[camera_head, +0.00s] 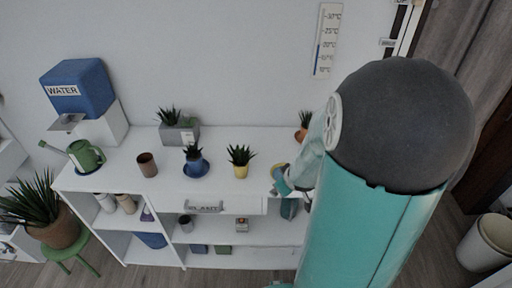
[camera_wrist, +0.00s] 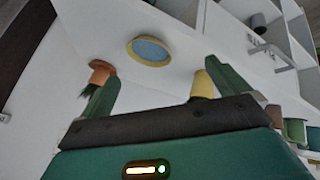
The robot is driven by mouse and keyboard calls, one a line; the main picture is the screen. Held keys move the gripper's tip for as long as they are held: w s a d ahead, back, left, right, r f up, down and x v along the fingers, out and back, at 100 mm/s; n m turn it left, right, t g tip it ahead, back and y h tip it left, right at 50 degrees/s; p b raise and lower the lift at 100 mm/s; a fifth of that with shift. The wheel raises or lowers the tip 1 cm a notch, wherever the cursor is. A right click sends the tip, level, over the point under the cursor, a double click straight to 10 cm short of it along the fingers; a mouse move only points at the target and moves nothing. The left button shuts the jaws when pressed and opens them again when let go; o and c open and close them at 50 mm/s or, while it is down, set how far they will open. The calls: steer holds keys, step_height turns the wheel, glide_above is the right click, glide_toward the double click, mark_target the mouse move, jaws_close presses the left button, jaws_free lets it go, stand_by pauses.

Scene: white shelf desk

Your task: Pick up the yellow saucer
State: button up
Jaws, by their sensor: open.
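The yellow saucer (camera_wrist: 151,50) lies flat and empty on the white desk top in the wrist view, with a yellow rim and a grey-blue middle. In the head view only part of the saucer (camera_head: 278,167) shows beside my gripper (camera_head: 282,183), at the right part of the desk. In the wrist view my gripper (camera_wrist: 158,72) is open, its two green fingers spread apart. The saucer appears beyond the fingertips, between their lines, with nothing held.
A yellow pot (camera_head: 241,170) with a plant stands left of my gripper, and a terracotta pot (camera_head: 302,133) stands behind it. A blue pot (camera_head: 195,167), a brown cup (camera_head: 147,165) and a green watering can (camera_head: 88,156) stand farther left. Bare desk lies between them.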

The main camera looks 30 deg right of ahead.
step_height(320, 180, down, 9)
steer(key=s+d+t+y, duration=0.2)
steer(key=s+d+t, duration=0.1)
steer(key=m+t+h, duration=0.2)
steer(key=m+t, duration=0.1)
steer(key=t, duration=0.3)
glide_toward(279, 166)
steer(key=x, duration=0.4)
steer(key=shift+w+d+f, duration=0.1)
steer(key=shift+f, duration=0.25)
steer(key=c, duration=0.8)
steer(key=shift+r, duration=0.25)
